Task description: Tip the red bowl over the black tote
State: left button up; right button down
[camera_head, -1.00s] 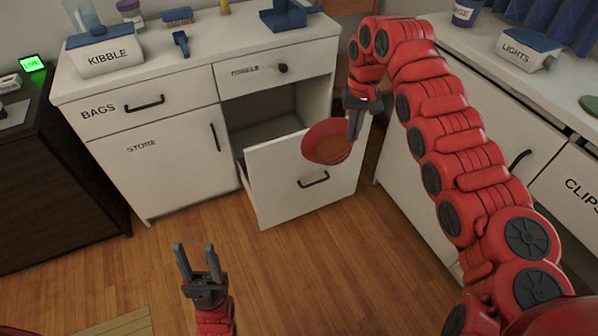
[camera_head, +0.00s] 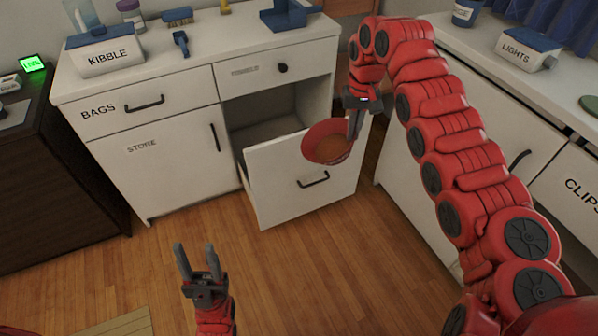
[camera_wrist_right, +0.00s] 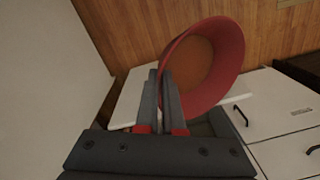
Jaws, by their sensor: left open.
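The red bowl (camera_head: 322,133) is above the front of an open lower drawer (camera_head: 290,190), with brown contents inside it. My right gripper (camera_head: 355,122) is shut on the bowl's rim. In the right wrist view the bowl (camera_wrist_right: 232,62) shows beyond my right gripper's fingers (camera_wrist_right: 168,85), its brown inside facing the camera. I cannot tell exactly how far it is tilted. My left gripper (camera_head: 196,262) is open and empty, low over the wood floor. I cannot make out a black tote; the drawer's inside is grey and partly hidden by its front panel.
The white cabinet (camera_head: 165,165) carries a KIBBLE box (camera_head: 107,58), a blue scoop-like tool (camera_head: 181,42) and a blue holder (camera_head: 285,18). A second counter with a LIGHTS box (camera_head: 523,52) stands behind my right arm. The floor (camera_head: 290,270) before the drawer is clear.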

dwell(0.4)
jog(key=f+y+p, duration=0.2)
jog(key=d+f+y+p, duration=0.1)
jog(key=f+y+p, duration=0.1)
jog(key=y+p, duration=0.1)
jog(key=shift+f, duration=0.1)
dwell(0.3)
notch_tip(320, 180, up, 4)
jog(key=p, duration=0.3)
jog(key=shift+d, duration=0.1)
dwell(0.6)
